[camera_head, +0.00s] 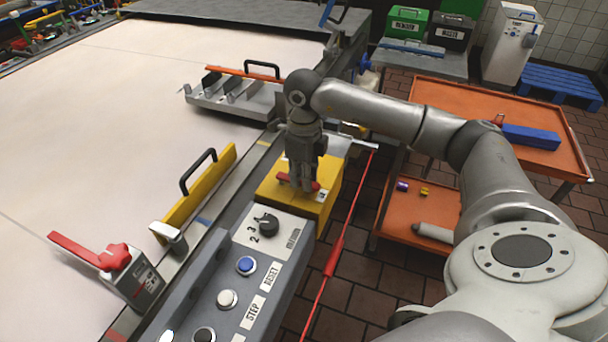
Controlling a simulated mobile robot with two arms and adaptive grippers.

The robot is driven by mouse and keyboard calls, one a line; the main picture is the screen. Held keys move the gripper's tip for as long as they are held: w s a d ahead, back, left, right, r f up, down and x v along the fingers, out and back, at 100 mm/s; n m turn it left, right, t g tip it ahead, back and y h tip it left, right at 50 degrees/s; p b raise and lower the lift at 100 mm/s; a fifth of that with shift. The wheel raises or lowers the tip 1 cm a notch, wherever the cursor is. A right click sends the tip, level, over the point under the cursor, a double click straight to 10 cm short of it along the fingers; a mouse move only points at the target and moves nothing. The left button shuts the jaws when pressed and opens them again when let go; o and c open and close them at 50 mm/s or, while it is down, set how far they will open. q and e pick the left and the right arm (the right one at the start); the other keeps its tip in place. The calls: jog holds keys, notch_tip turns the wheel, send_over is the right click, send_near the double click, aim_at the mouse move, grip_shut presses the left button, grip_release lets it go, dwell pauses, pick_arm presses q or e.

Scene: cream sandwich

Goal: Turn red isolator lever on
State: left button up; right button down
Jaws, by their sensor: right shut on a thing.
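The red isolator lever (284,178) sits on top of a yellow box (325,207) beside the machine bed. My right gripper (301,187) points down over the box and is shut on the lever. The fingers hide the middle of the lever; red shows on both sides of them. A small pale label (321,195) lies just right of the fingers. My left gripper is not in view.
A grey control panel (225,275) with a black rotary knob (266,225) and several buttons adjoins the box. A red-handled unit (120,262) stands at left. A red cord (337,245) runs along the right. An orange cart (455,100) stands beyond it.

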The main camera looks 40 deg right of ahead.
jog(key=c, duration=1.3)
grip_release()
jog(key=shift+r, duration=0.2)
notch_tip(320, 180, up, 12)
jog(key=shift+f, duration=0.15)
jog(key=shift+f, duration=0.1)
